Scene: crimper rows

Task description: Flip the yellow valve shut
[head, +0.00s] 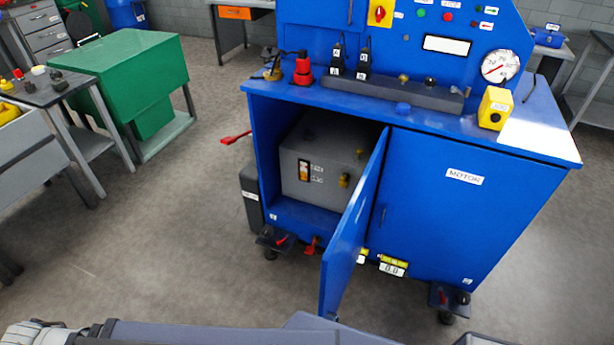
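A small yellow fitting (344,181), which looks like the yellow valve, sits low on the front of a grey tank (320,192). The tank stands inside the left bay of a blue cabinet (440,185). The fitting is too small to tell which way its handle points. The bay's blue door (352,240) stands open, swung toward me, and hides the right part of the bay. Neither gripper shows; only parts of my own arm lie along the bottom edge.
A red lever (236,138) sticks out from the cabinet's left side. Another red handle (311,245) is below the bay. A green bench (125,75) and a grey-legged table (55,95) stand at left. The floor (150,240) left of the cabinet is clear.

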